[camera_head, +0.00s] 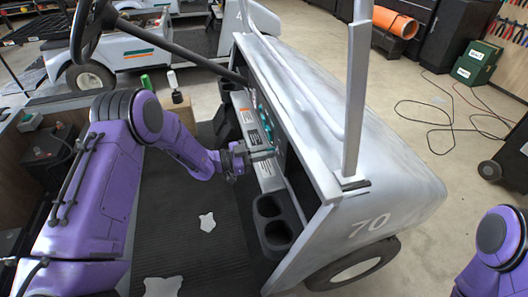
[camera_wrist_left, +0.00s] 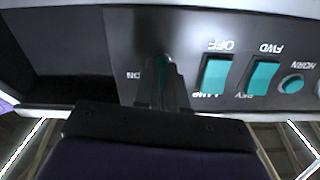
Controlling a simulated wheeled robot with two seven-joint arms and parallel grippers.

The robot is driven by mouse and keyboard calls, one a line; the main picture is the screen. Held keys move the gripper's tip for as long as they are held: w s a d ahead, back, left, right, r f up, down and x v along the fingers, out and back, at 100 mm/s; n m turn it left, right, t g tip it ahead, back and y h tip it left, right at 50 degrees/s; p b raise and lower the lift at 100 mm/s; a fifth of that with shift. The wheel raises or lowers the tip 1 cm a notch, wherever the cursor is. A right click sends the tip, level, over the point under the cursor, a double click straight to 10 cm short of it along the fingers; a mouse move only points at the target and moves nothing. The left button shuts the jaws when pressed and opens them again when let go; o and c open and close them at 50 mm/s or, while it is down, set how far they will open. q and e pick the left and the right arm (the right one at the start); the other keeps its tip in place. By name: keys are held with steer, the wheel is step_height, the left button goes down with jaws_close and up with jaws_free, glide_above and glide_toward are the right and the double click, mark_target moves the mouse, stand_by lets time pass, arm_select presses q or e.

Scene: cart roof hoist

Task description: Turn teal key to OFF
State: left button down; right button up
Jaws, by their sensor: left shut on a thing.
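My left gripper (camera_head: 262,154) reaches to the dash panel of the grey cart numbered 70. In the left wrist view its narrow dark fingers (camera_wrist_left: 163,88) are shut on the teal key (camera_wrist_left: 161,64), which shows as a small teal strip between them. The key's base and the marks near it are mostly hidden by the fingers, so I cannot tell which mark it points to. An upside-down ON label is partly visible just left of the fingers. My right gripper is out of view; only part of my right arm shows at the right edge.
Right of the key in the wrist view are two teal rocker switches (camera_wrist_left: 215,74) (camera_wrist_left: 262,77) and a round teal horn button (camera_wrist_left: 292,84), close by. Cup holders (camera_head: 272,222) sit below the dash. A windshield post (camera_head: 356,90) rises to the right.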

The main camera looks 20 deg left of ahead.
arm_select(q)
steer(key=shift+w+d+r+n, duration=0.1)
steer(key=shift+r+n, duration=0.05)
steer(key=shift+n, duration=0.65)
steer(key=c, duration=1.2)
jaws_free()
steer(key=shift+w+d, duration=0.1)
steer(key=v, duration=1)
steer(key=shift+s+a, duration=0.2)
steer(key=shift+a, duration=0.05)
